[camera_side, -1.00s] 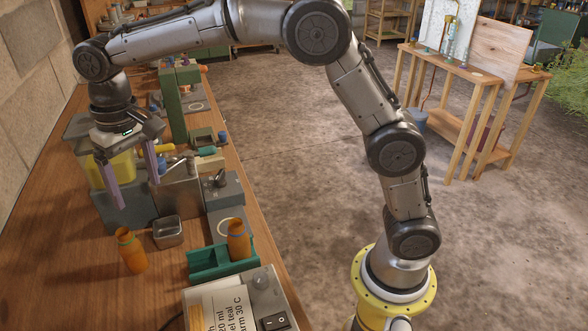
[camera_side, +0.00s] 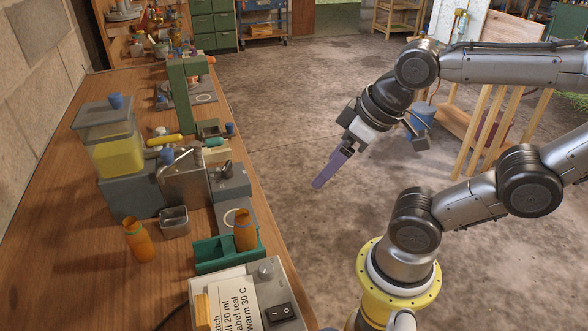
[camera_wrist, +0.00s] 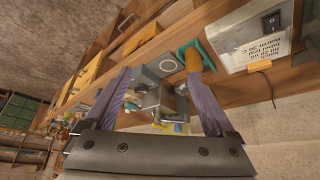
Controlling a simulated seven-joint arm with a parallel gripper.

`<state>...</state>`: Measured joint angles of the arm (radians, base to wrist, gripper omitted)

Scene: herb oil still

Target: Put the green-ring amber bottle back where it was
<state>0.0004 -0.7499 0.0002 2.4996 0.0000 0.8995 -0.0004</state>
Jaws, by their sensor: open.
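Two amber bottles show in the side view. One bottle (camera_side: 139,241) stands on the bare bench top at the left, with a band round its neck. The other bottle (camera_side: 245,234) stands in the green tray (camera_side: 215,266), with a bluish band. I cannot tell for certain which band is the green ring. An amber bottle (camera_wrist: 193,59) at the green tray (camera_wrist: 209,58) also shows in the wrist view. My gripper (camera_side: 333,168) is open and empty, tilted over the floor to the right of the bench, well away from both bottles. Its two purple fingers (camera_wrist: 160,95) stand apart in the wrist view.
A small metal cup (camera_side: 174,222) stands between the bottles. Behind are a yellow-filled tank (camera_side: 112,152) and a grey block with a white ring (camera_side: 236,220). A switch box with a label card (camera_side: 243,303) sits at the front.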

